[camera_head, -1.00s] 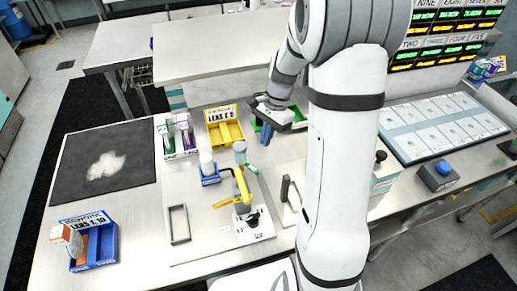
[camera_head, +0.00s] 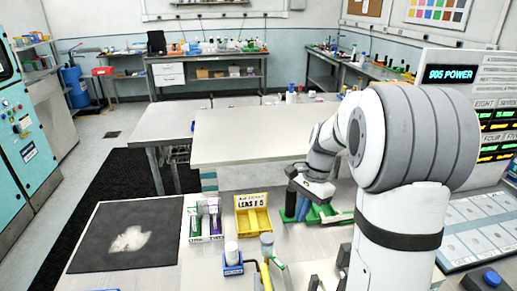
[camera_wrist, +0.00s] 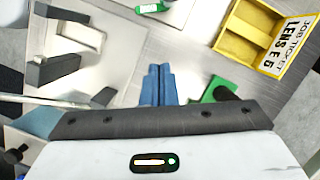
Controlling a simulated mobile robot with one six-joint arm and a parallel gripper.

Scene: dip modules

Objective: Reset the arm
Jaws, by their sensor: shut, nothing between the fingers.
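My gripper (camera_head: 291,208) is at the right of the yellow bin in the head view, above the workbench. In the wrist view its two blue fingers (camera_wrist: 158,72) are pressed together with nothing between them. My arm reaches in from the right of the head view and hides part of the bench behind it.
A yellow labelled bin (camera_head: 253,221) and a green item (camera_head: 325,214) lie close to my gripper. A white box with bottles (camera_head: 205,222), a blue holder (camera_head: 232,264) and a dark mat (camera_head: 128,238) are further left. A bare table (camera_head: 255,140) stands behind.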

